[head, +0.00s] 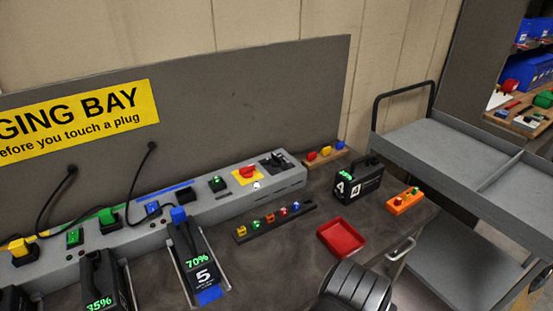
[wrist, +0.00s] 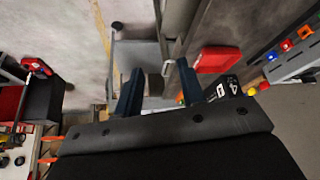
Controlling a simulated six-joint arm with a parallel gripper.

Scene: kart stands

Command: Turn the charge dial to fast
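A grey charging strip (head: 225,203) runs along the back of the bench. Near its right end is a red knob (head: 246,171) on a yellow plate. Right beside it is a small dark panel (head: 274,160) with a light-coloured part. I cannot tell for sure which of these is the charge dial, and no lettering by them is readable. In the wrist view my gripper (wrist: 159,68) has two dark blue fingers spread apart with nothing held between them. It points away from the strip's controls. My dark rounded arm part shows at the bottom of the head view.
A red tray (head: 341,237), a black battery marked 4 (head: 361,187) and a dark rack of coloured plugs (head: 265,229) sit on the bench. An orange block (head: 404,202) is farther right. Batteries in cradles, one reading 70% (head: 190,250), stand left. A grey cart (head: 450,150) adjoins.

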